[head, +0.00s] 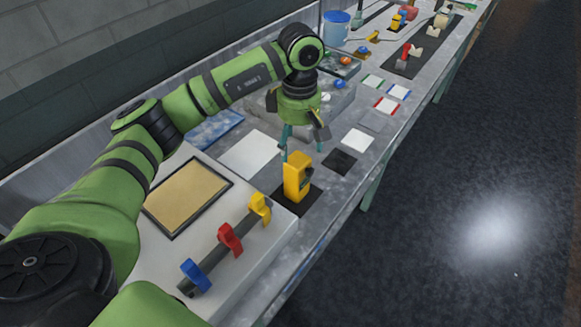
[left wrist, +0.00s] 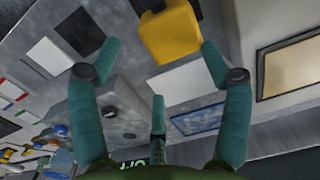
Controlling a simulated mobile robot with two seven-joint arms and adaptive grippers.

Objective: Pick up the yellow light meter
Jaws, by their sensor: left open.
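The yellow light meter (head: 298,177) stands upright on a black mat (head: 309,204) near the front edge of the bench. In the left wrist view the meter (left wrist: 170,35) is at the top, beyond the fingertips. My left gripper (head: 303,146) is open and points down, just above and behind the meter in the head view. Its teal fingers (left wrist: 158,48) show wide apart in the left wrist view, with nothing held between them. Whether the fingertips overlap the meter's top in depth is hard to tell. My right gripper is not in view.
A white board with blue (head: 195,275), red (head: 230,239) and yellow (head: 260,209) clips on a dark bar is left of the meter. A tan framed panel (head: 188,195) lies behind it. Flat white and black squares (head: 339,161) lie beyond. The floor is right of the bench.

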